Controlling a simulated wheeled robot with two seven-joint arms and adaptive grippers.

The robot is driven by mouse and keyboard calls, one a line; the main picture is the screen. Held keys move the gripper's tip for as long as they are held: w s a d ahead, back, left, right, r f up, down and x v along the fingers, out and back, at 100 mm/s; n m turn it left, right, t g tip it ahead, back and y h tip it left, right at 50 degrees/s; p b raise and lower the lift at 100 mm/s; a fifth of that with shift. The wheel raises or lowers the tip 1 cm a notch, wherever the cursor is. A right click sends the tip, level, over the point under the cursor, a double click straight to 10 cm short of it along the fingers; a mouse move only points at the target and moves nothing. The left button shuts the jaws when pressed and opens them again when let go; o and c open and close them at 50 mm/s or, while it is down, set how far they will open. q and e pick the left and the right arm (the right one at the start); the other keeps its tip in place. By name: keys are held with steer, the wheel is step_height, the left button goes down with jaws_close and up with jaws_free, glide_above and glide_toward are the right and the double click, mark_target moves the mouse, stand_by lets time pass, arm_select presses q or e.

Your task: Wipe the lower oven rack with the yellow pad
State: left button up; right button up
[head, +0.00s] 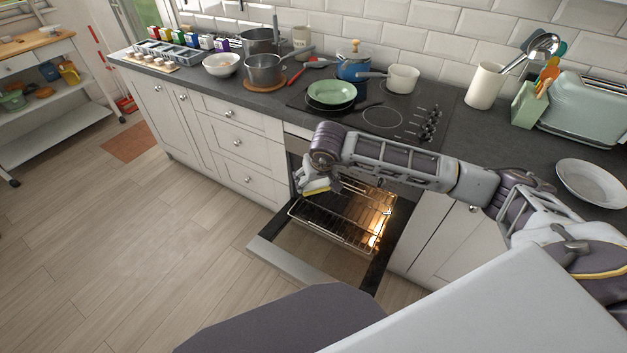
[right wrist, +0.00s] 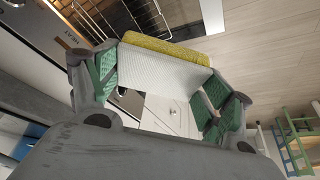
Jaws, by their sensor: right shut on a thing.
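My right gripper (head: 309,182) is shut on the yellow pad (head: 318,186), in front of the open oven. In the right wrist view the pad (right wrist: 165,51) sits between the green-lined fingers, with a yellow layer and a white layer. The oven door (head: 300,257) is folded down. A wire rack (head: 335,228) sticks out low over the door, and the pad is apart from it, above its left end. More wires show higher inside the lit oven, partly hidden by my right arm. My left gripper is out of view.
The slate worktop (head: 455,145) above the oven carries a hob with a green bowl (head: 332,92), pots (head: 264,69) and a blue pan. White drawers (head: 235,141) flank the oven on the left. The wooden floor (head: 130,230) left of the oven door is clear.

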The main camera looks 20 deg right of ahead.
steer(key=shift+w+d+f+m+b, duration=0.15)
steer(key=shift+d+f+m+b, duration=0.15)
steer(key=shift+f, duration=0.3)
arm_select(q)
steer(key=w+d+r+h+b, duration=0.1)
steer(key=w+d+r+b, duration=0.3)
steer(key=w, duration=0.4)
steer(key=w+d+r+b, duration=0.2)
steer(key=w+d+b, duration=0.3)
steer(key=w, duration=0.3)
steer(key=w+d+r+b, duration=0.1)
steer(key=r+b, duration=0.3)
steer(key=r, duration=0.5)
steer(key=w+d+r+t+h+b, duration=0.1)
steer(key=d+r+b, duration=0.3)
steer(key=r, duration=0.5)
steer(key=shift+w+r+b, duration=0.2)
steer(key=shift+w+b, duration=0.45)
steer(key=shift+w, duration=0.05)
arm_select(e)
steer(key=d+f+m+g+h, duration=0.1)
steer(key=d+f+m, duration=0.5)
steer(key=f, duration=0.4)
steer(key=d+f+m+g+h, duration=0.1)
steer(key=d+f+m+g, duration=0.1)
steer(key=d+f+m, duration=0.4)
steer(key=d+f+m+g+h, duration=0.2)
steer(key=d+f+m, duration=0.4)
steer(key=f, duration=0.9)
steer(key=shift+d, duration=0.45)
